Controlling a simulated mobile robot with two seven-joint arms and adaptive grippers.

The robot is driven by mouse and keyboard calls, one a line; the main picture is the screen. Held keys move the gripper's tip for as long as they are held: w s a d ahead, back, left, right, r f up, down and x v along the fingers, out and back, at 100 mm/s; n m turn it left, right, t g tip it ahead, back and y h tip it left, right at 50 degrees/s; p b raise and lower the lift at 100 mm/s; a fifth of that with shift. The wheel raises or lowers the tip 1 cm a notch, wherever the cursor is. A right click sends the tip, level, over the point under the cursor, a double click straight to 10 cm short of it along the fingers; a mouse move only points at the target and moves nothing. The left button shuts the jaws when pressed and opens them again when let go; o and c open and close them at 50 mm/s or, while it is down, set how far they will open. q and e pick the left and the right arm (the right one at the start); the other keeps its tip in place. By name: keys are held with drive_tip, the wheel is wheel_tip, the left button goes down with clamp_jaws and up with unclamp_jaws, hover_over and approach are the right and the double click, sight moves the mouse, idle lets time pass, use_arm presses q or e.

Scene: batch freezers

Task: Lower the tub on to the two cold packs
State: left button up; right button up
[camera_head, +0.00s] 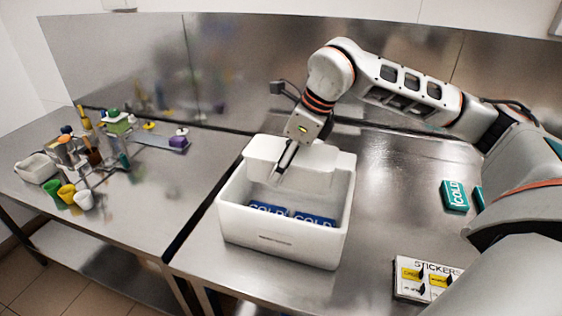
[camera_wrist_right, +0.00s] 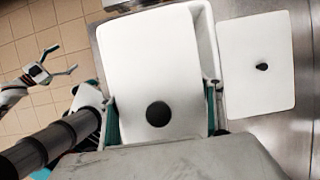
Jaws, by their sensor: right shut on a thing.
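The white tub (camera_head: 262,153) hangs over the far part of the open white box (camera_head: 270,250), seemingly tilted. My right gripper (camera_head: 285,162) is shut on it; in the right wrist view the fingers lie on either side of its white top (camera_wrist_right: 150,60), which has a dark round spot. Two blue cold packs (camera_head: 268,208) (camera_head: 315,219) lie side by side on the box floor, their near parts hidden by the front wall. The tub looks apart from them. My left gripper (camera_wrist_right: 66,58) shows open and empty in the right wrist view, off to the left.
A white lid (camera_wrist_right: 258,65) with a dark knob lies beside the box. Teal cold packs (camera_head: 455,195) and a stickers board (camera_head: 425,278) are on the table at right. The left table holds cups (camera_head: 67,194), a rack and a white bin (camera_head: 36,168).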

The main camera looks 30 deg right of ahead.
drive_tip(key=shift+w+f+b, duration=0.1)
drive_tip(key=shift+f+b, duration=0.95)
drive_tip(key=shift+f, duration=0.4)
wheel_tip(320, 180, down, 6)
drive_tip(key=b, duration=0.4)
drive_tip(key=shift+r, duration=0.2)
drive_tip(key=shift+f+b, duration=0.55)
drive_tip(key=shift+f, duration=0.15)
drive_tip(key=shift+f+b, duration=0.9)
drive_tip(key=shift+f, duration=0.55)
